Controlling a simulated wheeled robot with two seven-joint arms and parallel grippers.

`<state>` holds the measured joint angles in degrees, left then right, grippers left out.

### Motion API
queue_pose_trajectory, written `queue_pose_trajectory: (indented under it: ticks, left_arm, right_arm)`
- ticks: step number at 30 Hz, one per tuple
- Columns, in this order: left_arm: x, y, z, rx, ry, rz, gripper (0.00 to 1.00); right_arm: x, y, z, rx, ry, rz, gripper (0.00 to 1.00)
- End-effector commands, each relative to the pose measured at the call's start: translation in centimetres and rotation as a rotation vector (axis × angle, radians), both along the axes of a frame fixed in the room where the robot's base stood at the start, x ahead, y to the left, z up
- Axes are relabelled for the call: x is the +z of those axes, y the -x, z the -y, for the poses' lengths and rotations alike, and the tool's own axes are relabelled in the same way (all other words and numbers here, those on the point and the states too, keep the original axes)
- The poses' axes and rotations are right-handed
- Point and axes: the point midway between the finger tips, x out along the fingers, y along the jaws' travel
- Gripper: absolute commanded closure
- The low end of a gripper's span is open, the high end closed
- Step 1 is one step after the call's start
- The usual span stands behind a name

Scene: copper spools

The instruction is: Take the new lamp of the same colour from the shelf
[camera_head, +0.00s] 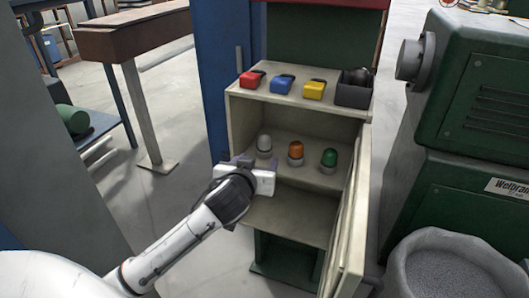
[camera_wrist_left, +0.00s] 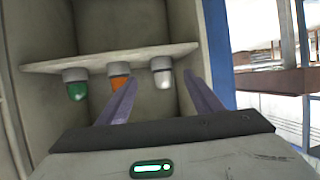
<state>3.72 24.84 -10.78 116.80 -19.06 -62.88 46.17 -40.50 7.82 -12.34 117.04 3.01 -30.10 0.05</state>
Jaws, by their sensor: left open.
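Three small lamps stand in a row on the middle shelf (camera_head: 308,178) of the open cabinet: a white lamp (camera_head: 264,145), an orange lamp (camera_head: 296,151) and a green lamp (camera_head: 329,157). My left gripper (camera_head: 257,164) is open and empty in front of that shelf, close to the white lamp. The left wrist view shows the shelf upside down. There the white lamp (camera_wrist_left: 162,76) lies between the two purple fingers in the picture, the orange lamp (camera_wrist_left: 119,82) is partly behind one finger, and the green lamp (camera_wrist_left: 76,88) is off to the left. My right gripper is out of view.
The open cabinet door (camera_head: 350,225) stands right of the shelf. A blue post (camera_head: 214,80) stands left.

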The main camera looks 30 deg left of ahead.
Motion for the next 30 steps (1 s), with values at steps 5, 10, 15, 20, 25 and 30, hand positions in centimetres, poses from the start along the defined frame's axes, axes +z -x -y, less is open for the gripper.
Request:
queue_pose_trajectory:
  ticks: [5,10,15,20,25,30]
  left_arm:
    - [-1.0,-2.5,-1.1,0.003,-0.001,0.002,0.40]
    - [-1.5,-3.7,-1.6,0.001,-0.001,0.001,0.40]
    - [-2.0,-5.4,-2.6,0.002,-0.002,0.000,0.40]
    - [-2.8,-7.3,-3.5,0.001,-0.001,-0.001,0.40]
    - [-3.1,-8.1,-3.8,-0.001,0.001,-0.001,0.40]
    - [-3.1,-8.1,-3.8,-0.001,0.001,-0.001,0.40]
  right_arm:
    - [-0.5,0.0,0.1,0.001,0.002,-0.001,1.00]
    - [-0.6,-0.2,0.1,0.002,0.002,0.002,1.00]
    - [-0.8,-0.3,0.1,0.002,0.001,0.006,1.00]
    - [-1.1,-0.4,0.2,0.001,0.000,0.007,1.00]
    - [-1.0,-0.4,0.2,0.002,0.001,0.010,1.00]
    - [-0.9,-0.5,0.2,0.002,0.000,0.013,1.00]
